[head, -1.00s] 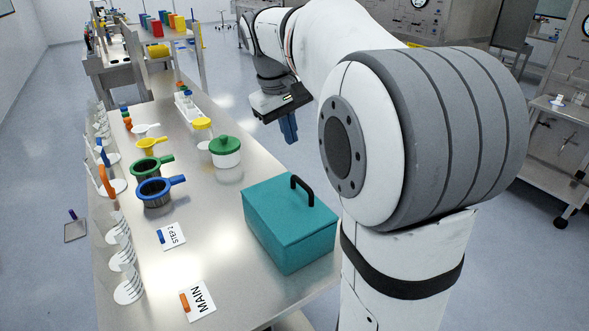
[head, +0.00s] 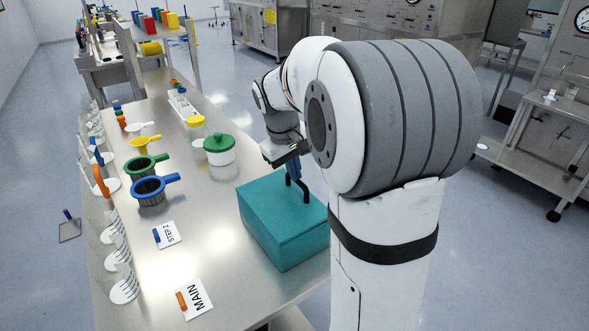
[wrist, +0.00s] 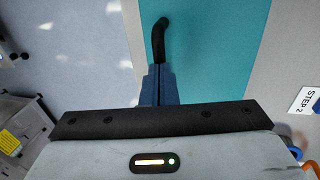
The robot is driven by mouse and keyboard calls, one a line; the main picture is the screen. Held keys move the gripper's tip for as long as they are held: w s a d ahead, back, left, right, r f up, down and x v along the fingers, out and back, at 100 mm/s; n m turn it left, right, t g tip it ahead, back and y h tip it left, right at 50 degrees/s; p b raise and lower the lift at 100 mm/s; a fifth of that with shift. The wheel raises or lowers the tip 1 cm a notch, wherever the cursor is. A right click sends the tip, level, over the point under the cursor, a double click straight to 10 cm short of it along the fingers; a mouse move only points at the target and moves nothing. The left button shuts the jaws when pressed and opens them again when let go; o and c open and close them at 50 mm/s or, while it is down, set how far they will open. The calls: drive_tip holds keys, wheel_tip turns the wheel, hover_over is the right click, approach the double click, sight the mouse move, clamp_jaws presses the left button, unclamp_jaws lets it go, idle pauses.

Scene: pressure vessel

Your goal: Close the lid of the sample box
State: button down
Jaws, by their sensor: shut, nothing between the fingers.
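The sample box is a teal box (head: 282,232) at the right edge of the steel table in the head view. Its top looks flat and down on the body, with a black handle (head: 306,190) standing on it. My gripper (head: 293,172) is over the far part of the box top, by the handle. In the wrist view the blue fingers (wrist: 158,85) are together, with the black handle (wrist: 160,38) just beyond their tips and the teal top (wrist: 215,50) around it. Nothing shows between the fingers. Whether they touch the handle I cannot tell.
A white pot with a green lid (head: 219,149) stands beyond the box. Blue (head: 150,190) and green (head: 146,166) handled cups and cards marked MAIN (head: 195,299) and STEP 2 (head: 166,235) lie left. The table between box and cards is clear.

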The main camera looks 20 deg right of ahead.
drive_tip(key=shift+b+x, duration=0.5)
drive_tip(key=shift+x, duration=0.35)
drive_tip(key=shift+s+r, duration=0.1)
drive_tip(key=shift+s, duration=0.1)
drive_tip(key=p+v, duration=0.3)
drive_tip(key=v, duration=1.1)
drive_tip(key=shift+d+r, duration=0.3)
drive_tip(key=shift+r, duration=0.15)
drive_tip(key=s+a+f+m+t+y, duration=0.1)
drive_tip(key=s+a+f, duration=0.2)
drive_tip(key=s+f, duration=0.3)
drive_tip(key=s+a+f+m+t+y, duration=0.1)
drive_tip(key=s+a+f, duration=0.3)
drive_tip(key=s, duration=0.9)
wheel_tip(320, 180, down, 4)
drive_tip(key=shift+s+a+r+y, duration=0.2)
drive_tip(key=shift+s+a+y, duration=0.1)
drive_tip(key=shift+s, duration=0.1)
